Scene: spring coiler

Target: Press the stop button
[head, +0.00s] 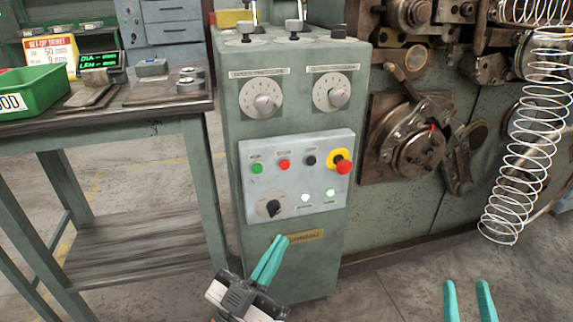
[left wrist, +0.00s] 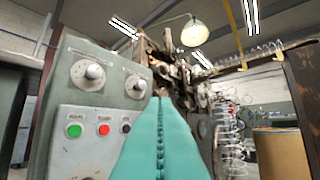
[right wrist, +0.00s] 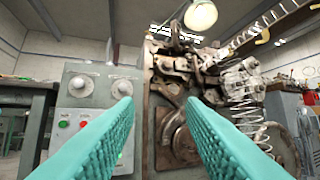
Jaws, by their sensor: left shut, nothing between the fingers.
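The control panel (head: 240,192) is a light grey plate on the front of a green cabinet. Its top row has a green button (head: 257,168), a red button (head: 284,164), a black button (head: 310,160) and a red mushroom button on a yellow collar (head: 344,166). The red button also shows in the left wrist view (left wrist: 104,130). The labels are too small to read. My left gripper (head: 281,238) is shut and empty, below the panel and apart from it. My right gripper (head: 468,284) is open and empty at the lower right, its fingers apart.
A black rotary switch (head: 273,207) and two lit lamps sit low on the panel. Two dials (head: 263,99) are above it. A workbench (head: 150,115) with a green bin (head: 38,88) stands left. The coiling machine (head: 410,150) and a hanging wire spring (head: 530,140) are right.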

